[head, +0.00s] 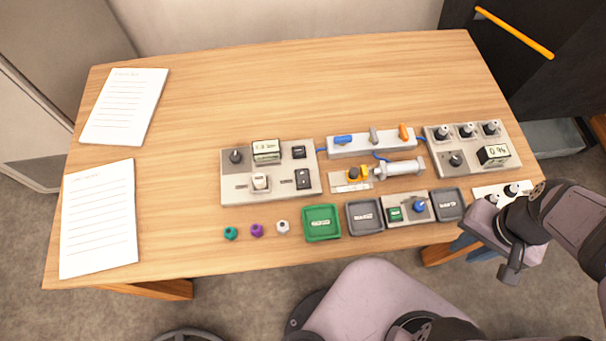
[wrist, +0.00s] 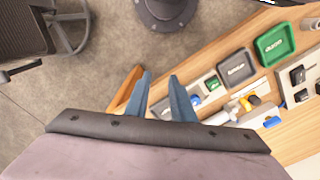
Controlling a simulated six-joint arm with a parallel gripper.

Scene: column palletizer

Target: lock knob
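Several knobs are on the table, and I cannot tell which is the lock knob. A dark knob (head: 236,156) is on the left panel, and another dark knob (head: 455,160) is on the right panel. My gripper (wrist: 163,86) is open and empty, with its two blue fingers apart. In the head view it hangs by the table's front right edge, right of the blue knob.
A green tray (head: 321,237) and grey trays (head: 349,229) (head: 462,205) line the front. Loose teal (head: 231,233), purple (head: 257,230) and white (head: 283,227) pieces lie left. A valve rail (head: 358,148) stands behind. Papers (head: 100,230) lie far left. The table's back is clear.

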